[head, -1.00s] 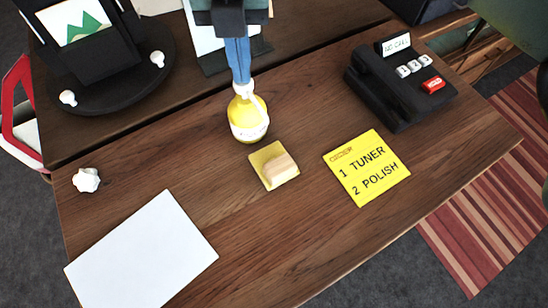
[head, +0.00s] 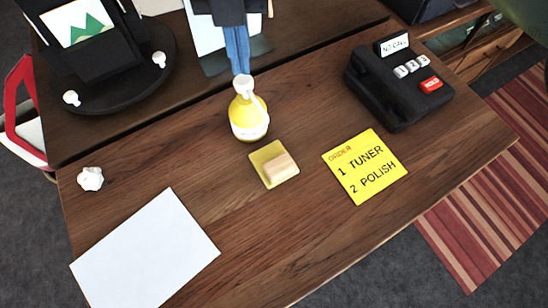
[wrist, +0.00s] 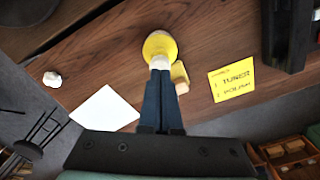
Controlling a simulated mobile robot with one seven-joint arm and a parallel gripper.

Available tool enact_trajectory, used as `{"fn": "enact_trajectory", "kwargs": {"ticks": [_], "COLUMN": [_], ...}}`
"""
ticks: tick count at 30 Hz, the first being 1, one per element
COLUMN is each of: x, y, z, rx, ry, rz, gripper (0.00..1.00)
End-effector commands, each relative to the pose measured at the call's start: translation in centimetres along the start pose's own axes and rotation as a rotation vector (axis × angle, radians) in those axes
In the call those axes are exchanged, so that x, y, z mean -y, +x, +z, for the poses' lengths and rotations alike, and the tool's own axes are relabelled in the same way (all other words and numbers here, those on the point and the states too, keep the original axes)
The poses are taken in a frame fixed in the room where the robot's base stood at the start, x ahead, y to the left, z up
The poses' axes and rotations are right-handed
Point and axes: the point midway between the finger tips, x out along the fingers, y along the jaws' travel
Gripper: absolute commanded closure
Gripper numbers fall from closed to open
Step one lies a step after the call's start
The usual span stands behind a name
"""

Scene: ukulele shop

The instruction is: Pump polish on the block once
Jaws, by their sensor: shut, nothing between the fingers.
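A yellow polish bottle (head: 249,118) with a white pump top (head: 243,84) stands upright on the wooden table. A pale block (head: 280,165) lies on a yellow square pad (head: 266,153) just in front of the bottle. My gripper (head: 243,71) is shut, its blue fingers pointing down at the pump top. In the head view the tips are right at the pump top; I cannot tell whether they touch. In the wrist view the gripper fingers (wrist: 160,72) end at the white top of the bottle (wrist: 160,45), and the block (wrist: 182,86) shows beside them.
A yellow order card (head: 366,168) reads "1 TUNER 2 POLISH". A black device with keys (head: 398,82) stands at the back right. A white sheet (head: 146,250) and a small white knob (head: 90,178) lie at the left. A black display stand (head: 105,75) is behind. The front middle is clear.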

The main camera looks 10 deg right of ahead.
Motion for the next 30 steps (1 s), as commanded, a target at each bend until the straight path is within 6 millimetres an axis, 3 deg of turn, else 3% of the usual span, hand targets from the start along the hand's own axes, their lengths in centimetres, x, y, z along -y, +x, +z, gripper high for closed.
{"fn": "enact_trajectory", "kwargs": {"ticks": [18, 30], "x": [0.0, 0.0], "y": [-5.9, -5.8], "z": [0.0, 0.0], "rx": [0.001, 0.0], "ry": [0.0, 0.0], "rz": [-0.001, 0.0], "gripper": [1.0, 1.0]}}
